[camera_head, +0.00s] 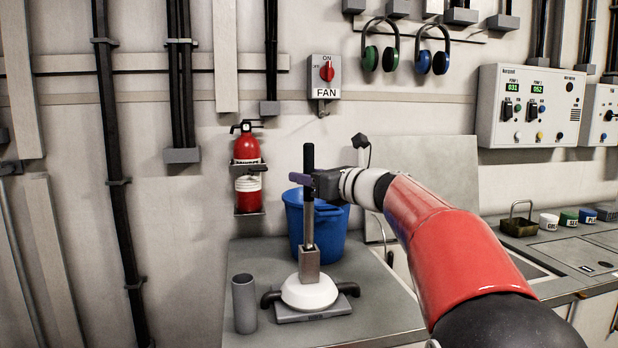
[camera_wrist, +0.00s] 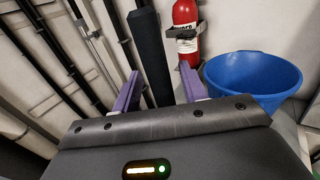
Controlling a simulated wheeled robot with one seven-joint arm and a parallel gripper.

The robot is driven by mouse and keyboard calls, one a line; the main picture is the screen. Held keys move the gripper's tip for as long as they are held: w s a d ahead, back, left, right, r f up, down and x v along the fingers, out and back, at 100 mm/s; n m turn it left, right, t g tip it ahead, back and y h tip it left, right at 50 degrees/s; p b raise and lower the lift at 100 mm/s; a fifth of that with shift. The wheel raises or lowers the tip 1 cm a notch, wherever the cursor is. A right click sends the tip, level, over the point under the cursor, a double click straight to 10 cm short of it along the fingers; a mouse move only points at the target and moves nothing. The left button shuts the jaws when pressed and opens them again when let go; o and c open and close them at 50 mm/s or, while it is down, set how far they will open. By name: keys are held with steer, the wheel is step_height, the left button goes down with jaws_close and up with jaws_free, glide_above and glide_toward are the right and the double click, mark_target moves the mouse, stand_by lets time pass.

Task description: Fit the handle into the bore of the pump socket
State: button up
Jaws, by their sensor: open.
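The handle (camera_head: 308,222) is a long bar with a black grip on top and a grey metal shaft, standing upright. Its lower end meets the top of the pump socket (camera_head: 309,268), a square metal sleeve on a white dome. The shaft appears to be inside the bore, but its end is hidden and the depth cannot be told. My gripper (camera_head: 308,181) is around the handle's black grip from the right. In the wrist view, its purple fingers stand apart on either side of the black grip (camera_wrist: 150,50), with gaps visible.
A grey tube (camera_head: 244,304) stands on the bench left of the pump. A blue bucket (camera_head: 326,220) stands close behind the handle. A red fire extinguisher (camera_head: 246,160) hangs on the back wall. The bench's front right (camera_head: 385,315) is clear.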

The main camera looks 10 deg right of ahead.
steer(key=v, duration=1.2)
steer(key=s+a+f+n+g+h, duration=0.3)
steer(key=s+a+f+n+g, duration=0.3)
steer(key=s+a+f+n, duration=0.55)
steer(key=s+d+f+n+g+h, duration=0.1)
steer(key=s+d+f+n+h, duration=0.1)
steer(key=s+f+n, duration=0.6)
steer(key=s+d+f+n+g+h, duration=0.2)
steer(key=s+f+n+h, duration=0.3)
steer(key=s+f+n, duration=0.3)
steer(key=shift+d+f+n, duration=0.35)
steer(key=shift+f+n, duration=0.5)
steer(key=shift+f, duration=0.15)
steer(key=shift+s, duration=0.1)
steer(key=shift+c, duration=0.3)
